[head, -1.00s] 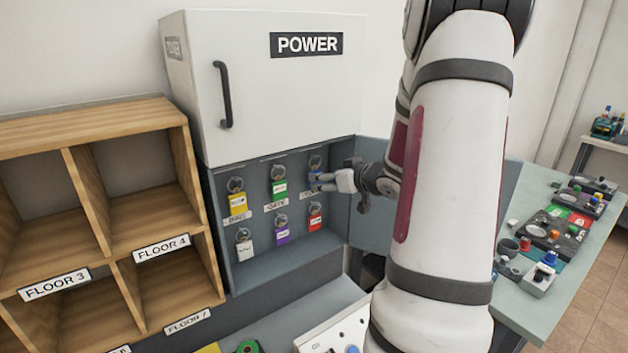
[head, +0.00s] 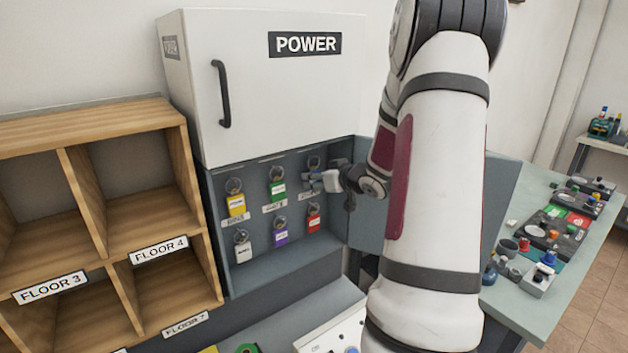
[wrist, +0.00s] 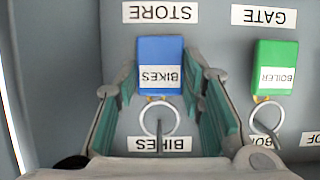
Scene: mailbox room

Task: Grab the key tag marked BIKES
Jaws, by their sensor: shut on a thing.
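The blue key tag (wrist: 160,62) has a white label reading BIKES, upside down in the wrist view. In the head view my gripper (head: 316,181) is at the top right spot of the key cabinet and mostly hides the blue tag. The tag is still at its hook, close to the back panel.
A green BOILER tag (wrist: 275,67) hangs beside it. The yellow (head: 236,205), white (head: 244,252), purple (head: 281,237) and red (head: 313,222) tags hang nearby. The open cabinet door (head: 369,200) is close on the right. A wooden shelf (head: 85,115) stands left.

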